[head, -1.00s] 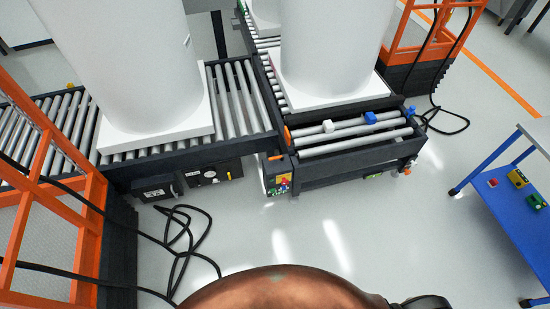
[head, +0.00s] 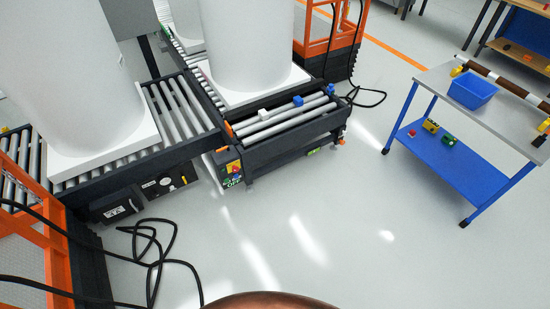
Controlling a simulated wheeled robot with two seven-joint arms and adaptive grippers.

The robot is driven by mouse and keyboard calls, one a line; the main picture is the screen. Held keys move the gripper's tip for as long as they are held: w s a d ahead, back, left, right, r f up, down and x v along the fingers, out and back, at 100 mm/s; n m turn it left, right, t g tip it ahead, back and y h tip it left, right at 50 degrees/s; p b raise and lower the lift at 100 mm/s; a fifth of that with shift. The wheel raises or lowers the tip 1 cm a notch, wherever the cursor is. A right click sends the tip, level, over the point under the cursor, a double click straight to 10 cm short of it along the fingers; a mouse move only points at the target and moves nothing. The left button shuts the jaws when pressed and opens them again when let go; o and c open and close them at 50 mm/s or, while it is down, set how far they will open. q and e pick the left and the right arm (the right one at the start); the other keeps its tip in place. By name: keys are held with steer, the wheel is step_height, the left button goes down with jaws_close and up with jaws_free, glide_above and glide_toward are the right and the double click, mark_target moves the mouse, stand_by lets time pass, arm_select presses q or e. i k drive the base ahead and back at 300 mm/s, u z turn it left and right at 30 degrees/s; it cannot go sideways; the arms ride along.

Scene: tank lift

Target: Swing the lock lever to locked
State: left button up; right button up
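A roller conveyor carries a large white tank on a white square base (head: 108,146), and a second tank (head: 247,40) stands on a white base farther right. A small orange lever-like part (head: 229,130) sticks up at the corner where the conveyor meets the short roller section (head: 290,128). I cannot tell for sure whether this is the lock lever or what position it is in. Below it is a small panel with a red and yellow switch (head: 234,168) and green labels. Neither of my grippers is in view.
A blue cart (head: 455,155) with a blue bin (head: 472,90) stands at the right. Black cables (head: 160,250) lie on the floor by the orange-railed platform (head: 28,230) at left. The floor between conveyor and cart is clear.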

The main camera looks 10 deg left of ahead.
mark_target(228, 148)
steer(key=u, duration=0.75)
steer(key=k, duration=0.1)
steer(key=z, duration=1)
steer(key=i, duration=1.35)
steer(key=u, duration=0.5)
